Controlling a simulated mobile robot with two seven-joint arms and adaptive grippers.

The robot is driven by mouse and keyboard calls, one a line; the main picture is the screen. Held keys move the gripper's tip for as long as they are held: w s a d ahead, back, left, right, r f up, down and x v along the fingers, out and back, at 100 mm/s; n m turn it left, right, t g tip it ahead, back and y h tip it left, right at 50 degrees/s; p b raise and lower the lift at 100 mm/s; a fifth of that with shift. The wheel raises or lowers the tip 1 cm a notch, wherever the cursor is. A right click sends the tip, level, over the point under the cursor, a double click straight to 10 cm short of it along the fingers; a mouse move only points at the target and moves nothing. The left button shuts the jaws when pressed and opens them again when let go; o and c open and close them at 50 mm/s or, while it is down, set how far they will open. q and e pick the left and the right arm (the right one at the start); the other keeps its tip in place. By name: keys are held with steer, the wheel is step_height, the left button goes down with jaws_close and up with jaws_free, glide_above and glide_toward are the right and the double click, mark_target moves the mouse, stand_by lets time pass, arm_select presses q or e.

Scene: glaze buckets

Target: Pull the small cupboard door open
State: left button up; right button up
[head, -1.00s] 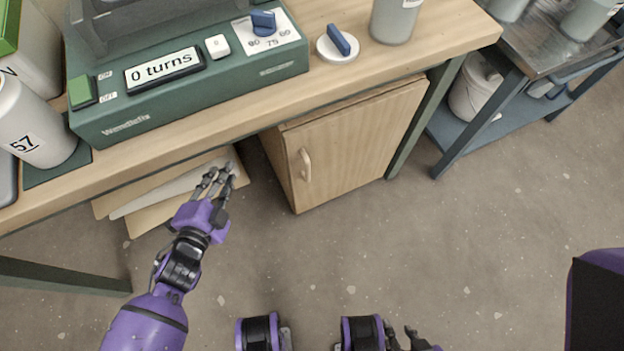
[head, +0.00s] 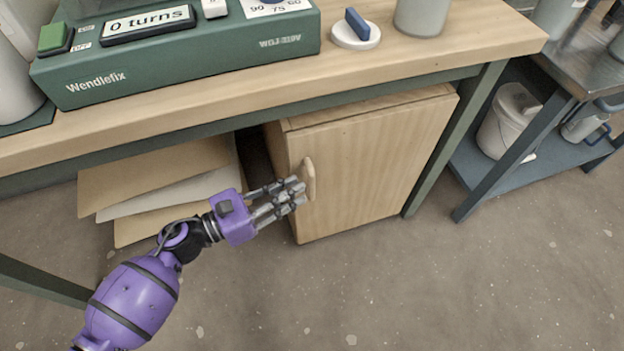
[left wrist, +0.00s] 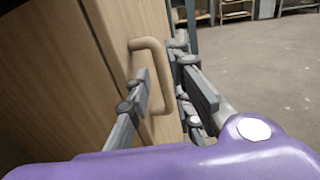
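The small cupboard door (head: 375,160) is pale wood and stands shut under the workbench. Its wooden loop handle (head: 309,180) is on the door's left side and also shows in the left wrist view (left wrist: 164,82). My left gripper (head: 298,190) is at the handle, its fingertips just left of it in the head view. In the left wrist view my left gripper (left wrist: 172,85) is open, with the handle's bar between its fingers and gaps showing. Whether a finger touches the handle I cannot tell. My right gripper is out of view.
The workbench top (head: 400,55) overhangs the cupboard and carries a green control box (head: 180,60). A bench leg (head: 455,140) stands just right of the cupboard. Flat boards (head: 165,185) lean to its left. The floor (head: 400,290) in front is clear.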

mark_target(312, 180)
arm_select(q)
steer(key=shift+x, duration=2.8)
jaws_close()
